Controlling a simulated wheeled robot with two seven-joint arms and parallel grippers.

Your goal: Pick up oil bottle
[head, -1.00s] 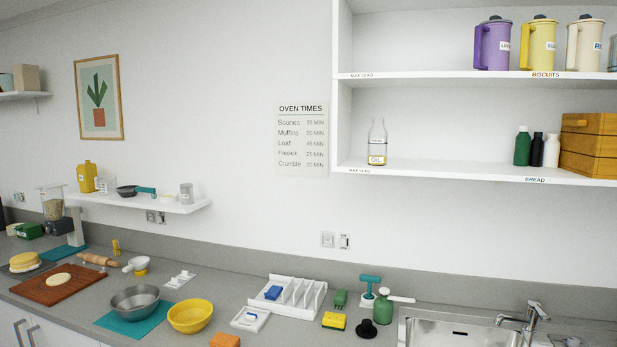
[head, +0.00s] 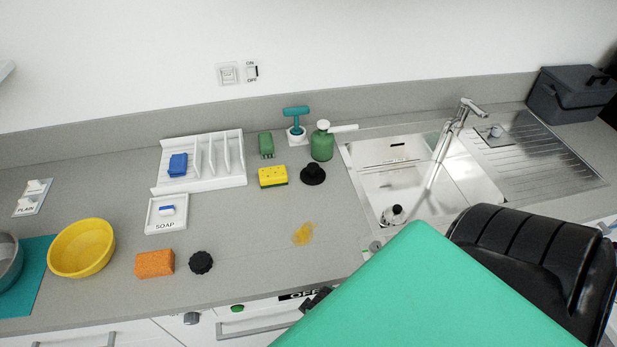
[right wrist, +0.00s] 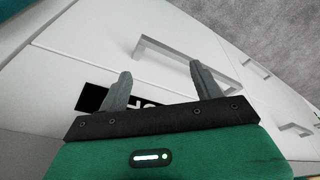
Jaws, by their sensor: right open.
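The oil bottle is not in view now; a second ago the head view showed it on the lower wall shelf. My right gripper (right wrist: 161,90) is in the right wrist view with its two grey fingers spread apart. Nothing is between them. It is in front of the white cabinet fronts below the counter. In the head view, its dark fingertips (head: 315,300) show small at the counter's front edge, with the rest hidden behind my green arm link. My left gripper is in neither view.
A sink (head: 460,190) is at right. Cabinet handles (right wrist: 180,62) stick out near my right gripper.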

